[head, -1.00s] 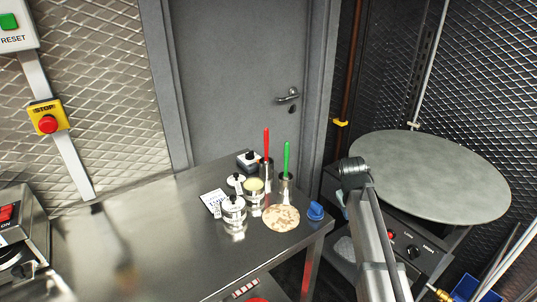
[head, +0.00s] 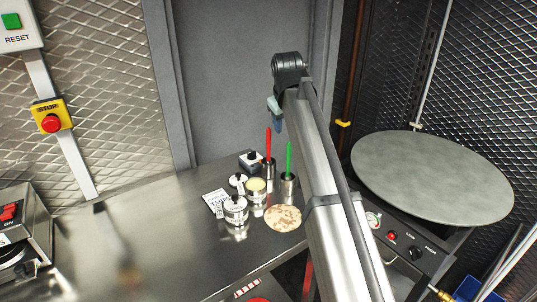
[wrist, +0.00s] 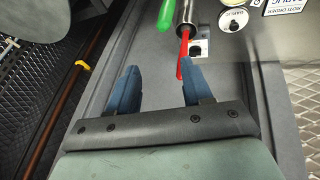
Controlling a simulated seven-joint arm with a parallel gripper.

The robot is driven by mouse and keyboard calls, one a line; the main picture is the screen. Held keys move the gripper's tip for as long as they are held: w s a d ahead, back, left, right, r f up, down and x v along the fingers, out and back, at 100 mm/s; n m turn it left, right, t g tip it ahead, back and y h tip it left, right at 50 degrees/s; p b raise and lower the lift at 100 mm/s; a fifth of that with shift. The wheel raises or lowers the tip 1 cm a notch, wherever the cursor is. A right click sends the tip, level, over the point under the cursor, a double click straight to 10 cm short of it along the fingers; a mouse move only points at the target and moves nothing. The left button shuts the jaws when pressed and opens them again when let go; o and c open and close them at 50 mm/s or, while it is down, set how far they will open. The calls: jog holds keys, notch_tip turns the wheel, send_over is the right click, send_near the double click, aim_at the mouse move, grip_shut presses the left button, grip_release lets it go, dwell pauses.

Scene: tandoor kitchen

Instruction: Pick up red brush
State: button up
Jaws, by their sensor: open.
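The red brush (head: 268,143) stands upright, handle up, in a metal holder on the steel table. The green brush (head: 288,157) stands in a metal cup just right of it. My gripper (head: 275,112) is above the table near the red handle, partly hidden by my arm. In the wrist view my gripper (wrist: 158,72) is open with two blue fingers and nothing held. The red brush handle (wrist: 184,45) reaches down to the inner side of the right finger; I cannot tell whether they touch. The green handle (wrist: 172,18) lies beyond the fingertips.
Lidded metal jars (head: 235,209), an open tin (head: 256,188), a card (head: 215,202) and a flatbread (head: 284,217) crowd the brushes. A grey door (head: 240,70) stands behind; a round plate (head: 435,180) is at right.

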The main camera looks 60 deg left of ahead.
aim_at(269, 137)
jog(key=a+r+m+g, duration=0.1)
jog(key=a+g, duration=0.1)
jog(key=a, duration=0.3)
jog(key=shift+y, duration=0.4)
jog(key=x, duration=0.8)
jog(key=shift+s, duration=0.25)
jog(key=shift+s+d+x, duration=0.1)
jog(key=shift+d+x, duration=0.05)
jog(key=shift+x, duration=1.2)
jog(key=shift+s+d+x, duration=0.15)
jog(key=shift+x, duration=1.2)
jog(key=shift+f, duration=0.2)
grip_shut()
